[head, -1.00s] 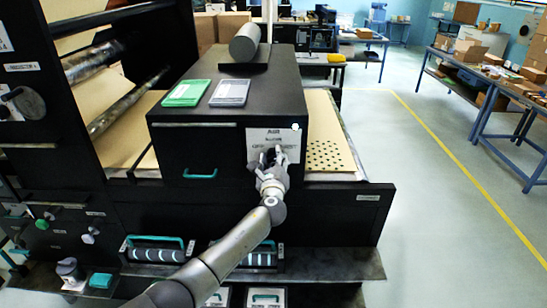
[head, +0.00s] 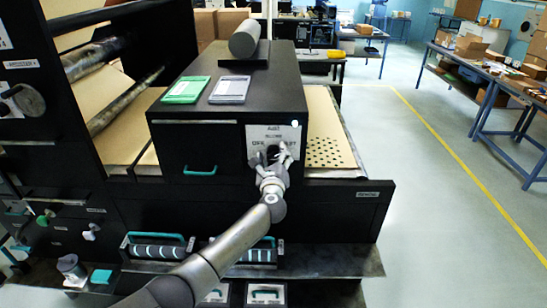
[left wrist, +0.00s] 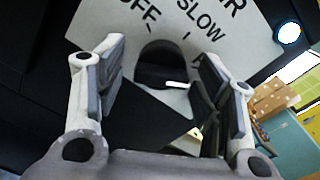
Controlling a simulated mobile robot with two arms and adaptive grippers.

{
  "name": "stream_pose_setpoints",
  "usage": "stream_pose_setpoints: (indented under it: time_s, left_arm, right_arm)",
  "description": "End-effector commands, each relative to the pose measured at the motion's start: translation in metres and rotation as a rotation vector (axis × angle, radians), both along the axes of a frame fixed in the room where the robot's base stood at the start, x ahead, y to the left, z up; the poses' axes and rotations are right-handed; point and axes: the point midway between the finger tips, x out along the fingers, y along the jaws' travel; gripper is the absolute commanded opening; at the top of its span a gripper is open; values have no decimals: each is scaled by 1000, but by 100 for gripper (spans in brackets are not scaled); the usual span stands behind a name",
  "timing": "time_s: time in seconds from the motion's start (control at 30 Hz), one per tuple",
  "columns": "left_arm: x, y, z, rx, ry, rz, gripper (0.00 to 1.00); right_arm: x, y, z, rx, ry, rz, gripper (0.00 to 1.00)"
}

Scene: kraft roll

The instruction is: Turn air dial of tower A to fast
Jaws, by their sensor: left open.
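The air dial is a dark round knob that shows in the left wrist view (left wrist: 160,62), with a short white mark at its lower right edge. It sits on a white label plate (head: 288,131) reading AIR, SLOW and OFF, on the front of a black box (head: 225,112). My left gripper (head: 273,153) is at the plate in the head view. Its fingers are open, one on each side of the dial, in the left wrist view (left wrist: 160,75). I cannot tell whether they touch it. The FAST wording is partly hidden by a finger. My right gripper is out of view.
A round white light (left wrist: 289,33) is at the plate's upper corner. A teal handle (head: 200,171) is on the box front, left of the plate. A perforated board (head: 328,140) lies to the right. Green (head: 186,90) and grey (head: 230,90) trays lie on top.

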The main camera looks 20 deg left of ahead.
Motion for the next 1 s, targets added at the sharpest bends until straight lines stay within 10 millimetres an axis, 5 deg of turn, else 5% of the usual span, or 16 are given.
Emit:
stream_pose_setpoints:
  time_s: [0.37, 1.0]
  left_arm:
    - [-8, -2, 1, 0, -3, -1, 62]
    - [-94, -27, 0, -1, 0, -1, 62]
  right_arm:
    - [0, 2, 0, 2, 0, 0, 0]
    - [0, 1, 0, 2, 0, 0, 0]
